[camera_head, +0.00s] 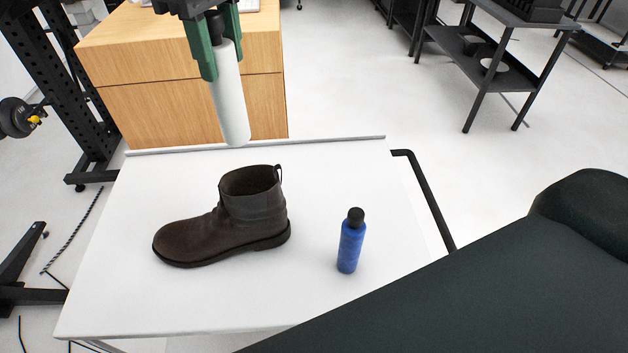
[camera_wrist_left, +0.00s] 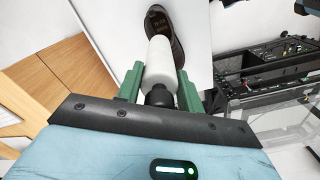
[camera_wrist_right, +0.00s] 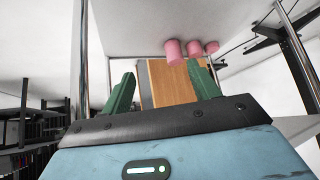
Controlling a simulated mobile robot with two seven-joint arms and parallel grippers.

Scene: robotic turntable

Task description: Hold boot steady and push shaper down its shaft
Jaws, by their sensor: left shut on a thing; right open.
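A dark brown boot (camera_head: 225,222) stands upright on the white table, its toe to the left and its open shaft at the top; part of it also shows in the left wrist view (camera_wrist_left: 165,28). My left gripper (camera_head: 212,50) is shut on the white cylindrical shaper (camera_head: 230,98) by its dark end (camera_wrist_left: 158,95). The shaper points down, above and behind the boot, apart from it. My right gripper (camera_wrist_right: 162,88) is open and empty in the right wrist view. Its fingers do not show in the head view, where a dark arm of mine covers the lower right.
A blue bottle with a black cap (camera_head: 350,240) stands on the white table (camera_head: 130,300), right of the boot. A wooden cabinet (camera_head: 180,108) stands behind the table. A black rail (camera_head: 425,195) runs along the right side. Several pink cylinders (camera_wrist_right: 174,50) show in the right wrist view.

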